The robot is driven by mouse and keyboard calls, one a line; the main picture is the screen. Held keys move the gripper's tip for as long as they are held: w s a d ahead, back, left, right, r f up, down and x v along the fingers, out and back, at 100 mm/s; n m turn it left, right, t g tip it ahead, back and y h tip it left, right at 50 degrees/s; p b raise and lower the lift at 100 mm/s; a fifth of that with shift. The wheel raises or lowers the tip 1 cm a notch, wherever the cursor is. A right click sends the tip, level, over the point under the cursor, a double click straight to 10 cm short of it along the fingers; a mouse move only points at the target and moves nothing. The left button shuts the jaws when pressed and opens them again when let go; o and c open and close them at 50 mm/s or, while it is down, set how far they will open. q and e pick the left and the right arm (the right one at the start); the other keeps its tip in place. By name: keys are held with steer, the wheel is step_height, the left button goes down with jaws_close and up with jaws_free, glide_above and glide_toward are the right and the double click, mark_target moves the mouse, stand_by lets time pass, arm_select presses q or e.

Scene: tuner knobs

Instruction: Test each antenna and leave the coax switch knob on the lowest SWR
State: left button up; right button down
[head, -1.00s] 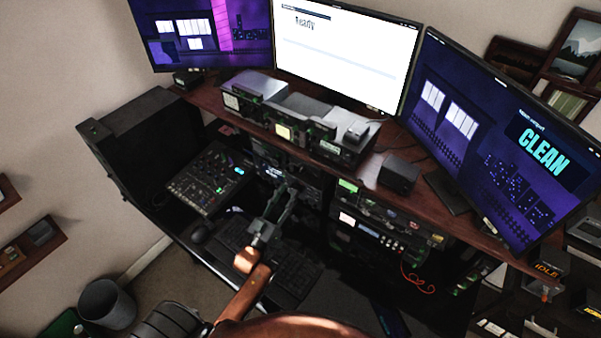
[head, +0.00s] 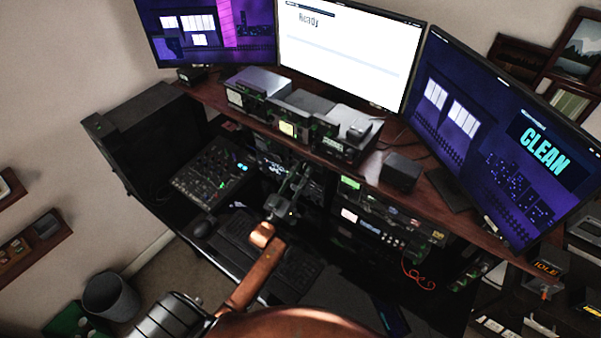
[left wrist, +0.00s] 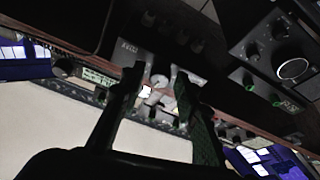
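My left gripper (head: 297,178) reaches over the desk to the radio gear under the shelf. In the left wrist view its two dark fingers (left wrist: 155,95) stand apart. A pale knob-like part (left wrist: 158,83) on a panel with small light fittings shows between them. I cannot tell whether it is the coax switch knob or whether a finger touches it. No antenna or SWR reading is legible. The middle monitor (head: 345,55) reads "Ready". My right gripper is not in view.
Several radios (head: 290,125) line the wooden shelf (head: 215,100) above the gripper. A mixer (head: 210,170) and keyboard (head: 270,250) lie on the desk below. The right monitor (head: 500,140) reads "CLEAN". A rack unit (head: 375,230) with a red cable stands right of the gripper.

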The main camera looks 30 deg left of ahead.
arm_select(q)
jaws_close()
steer(key=shift+a, duration=0.15)
steer(key=shift+m, duration=0.3)
steer(key=m+h+b, duration=0.1)
steer(key=m+h, duration=0.2)
steer(key=m, duration=0.1)
steer(key=shift+m, duration=0.3)
steer(key=shift+a+m+g+h, duration=0.1)
steer(key=shift+m+g+h, duration=0.4)
steer(key=shift+m, duration=0.95)
steer(key=shift+a+m+g+h, duration=0.1)
steer(key=shift+m+g+h, duration=0.1)
steer(key=shift+m+h, duration=0.95)
steer(key=shift+m, duration=0.5)
